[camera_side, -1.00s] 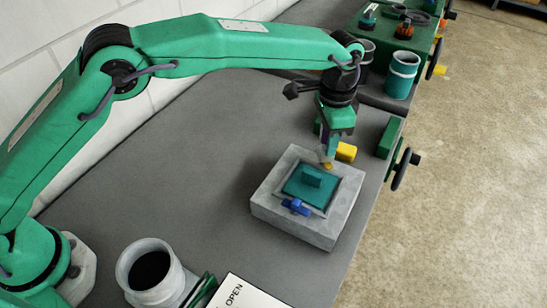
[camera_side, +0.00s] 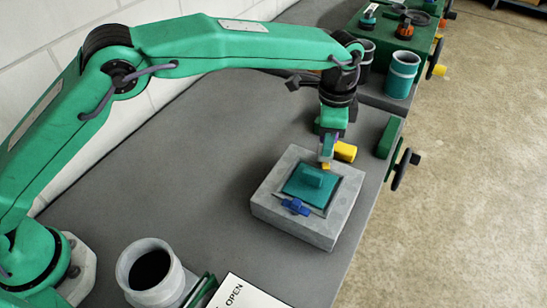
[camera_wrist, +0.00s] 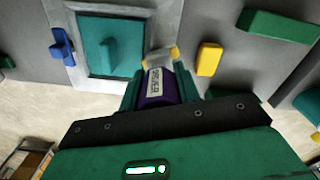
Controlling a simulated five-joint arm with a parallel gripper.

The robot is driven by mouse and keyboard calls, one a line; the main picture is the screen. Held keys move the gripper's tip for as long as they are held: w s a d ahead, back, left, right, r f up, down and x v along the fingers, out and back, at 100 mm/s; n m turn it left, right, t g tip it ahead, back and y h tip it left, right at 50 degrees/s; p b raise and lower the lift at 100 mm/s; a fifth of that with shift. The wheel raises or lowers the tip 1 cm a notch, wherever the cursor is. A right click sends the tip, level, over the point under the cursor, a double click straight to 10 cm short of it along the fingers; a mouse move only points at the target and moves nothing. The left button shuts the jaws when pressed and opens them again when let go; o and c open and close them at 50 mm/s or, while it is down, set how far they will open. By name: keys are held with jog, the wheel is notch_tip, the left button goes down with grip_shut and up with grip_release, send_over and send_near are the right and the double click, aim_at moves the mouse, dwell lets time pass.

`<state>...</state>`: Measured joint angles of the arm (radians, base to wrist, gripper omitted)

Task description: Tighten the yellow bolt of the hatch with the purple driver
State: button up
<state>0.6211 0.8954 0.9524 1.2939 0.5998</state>
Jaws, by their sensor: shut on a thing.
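A grey block holds the teal hatch (camera_side: 310,187), which has a raised teal handle; the hatch also fills the upper left of the wrist view (camera_wrist: 98,58). The yellow bolt (camera_side: 326,166) is at the hatch's far edge; in the wrist view a bit of yellow (camera_wrist: 174,52) shows by the driver's tip. My gripper (camera_side: 327,145) is shut on the purple driver (camera_wrist: 153,98), which has a white label. The driver points down at the bolt and appears to touch it; the exact contact is hidden. A blue bolt (camera_side: 295,206) is at the near edge.
A yellow block (camera_side: 345,151) stands close beside my gripper, and a green block (camera_side: 387,138) lies near the bench's right edge. A grey cup (camera_side: 148,272) and an "OPEN" sign (camera_side: 245,292) are at the front. The bench left of the hatch is clear.

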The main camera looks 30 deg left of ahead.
jog(key=shift+m, duration=2.8)
jog(key=shift+n, duration=0.8)
jog(key=shift+r, duration=0.2)
jog(key=shift+r, duration=2.35)
